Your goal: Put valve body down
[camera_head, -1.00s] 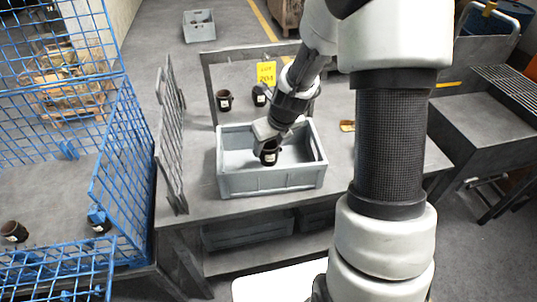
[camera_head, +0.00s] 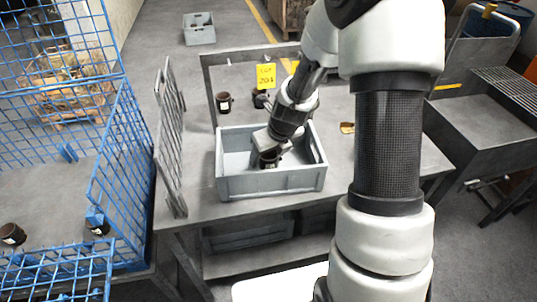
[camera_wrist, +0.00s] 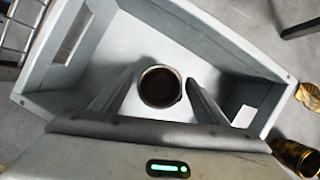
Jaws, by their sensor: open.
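The valve body (camera_head: 269,159), a dark short cylinder, is inside the grey crate (camera_head: 272,183) on the table. In the wrist view the valve body (camera_wrist: 160,87) shows from above as a dark ring, seemingly upright on the crate's pale floor. My gripper (camera_head: 266,147) reaches down into the crate over it. In the wrist view my gripper's two fingers (camera_wrist: 157,92) stand apart on either side of the valve body, with gaps between.
Other dark valve bodies stand on the table behind the crate, one at left (camera_head: 224,102) and one beside the yellow sign (camera_head: 266,77). A grey mesh panel (camera_head: 171,135) stands left of the crate. A blue cage (camera_head: 124,165) holds more valve bodies (camera_head: 12,235).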

